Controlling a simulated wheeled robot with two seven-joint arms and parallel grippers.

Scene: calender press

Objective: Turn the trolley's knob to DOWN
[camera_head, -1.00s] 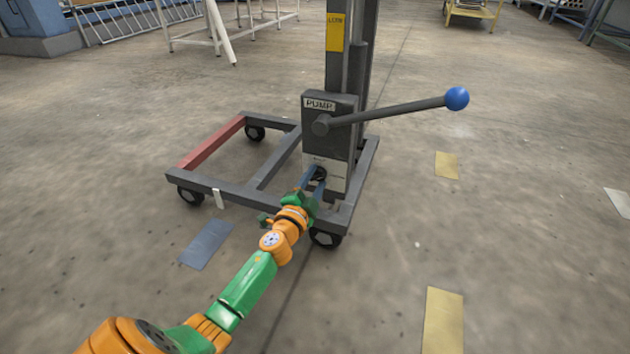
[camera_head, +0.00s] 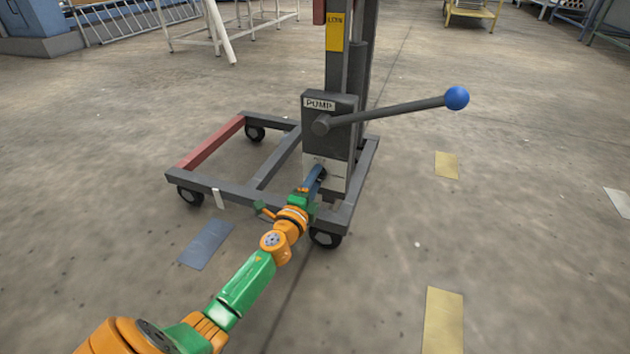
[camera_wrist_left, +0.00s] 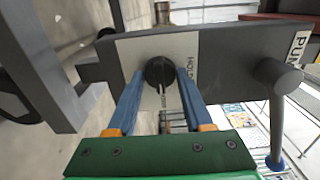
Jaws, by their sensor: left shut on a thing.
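In the left wrist view a white pointer line on the knob points toward the gripper's palm, at the bottom of the picture. The word HOLD stands sideways just right of the knob; the other markings are too small to read. In the head view the fingers hide the knob. My right gripper is not in view.
The pump lever (camera_head: 392,110) with its blue ball (camera_head: 457,98) sticks out to the right above the gripper. The trolley's wheeled frame (camera_head: 230,190) spreads to the left. A red part (camera_head: 319,12) shows at the mast's top.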

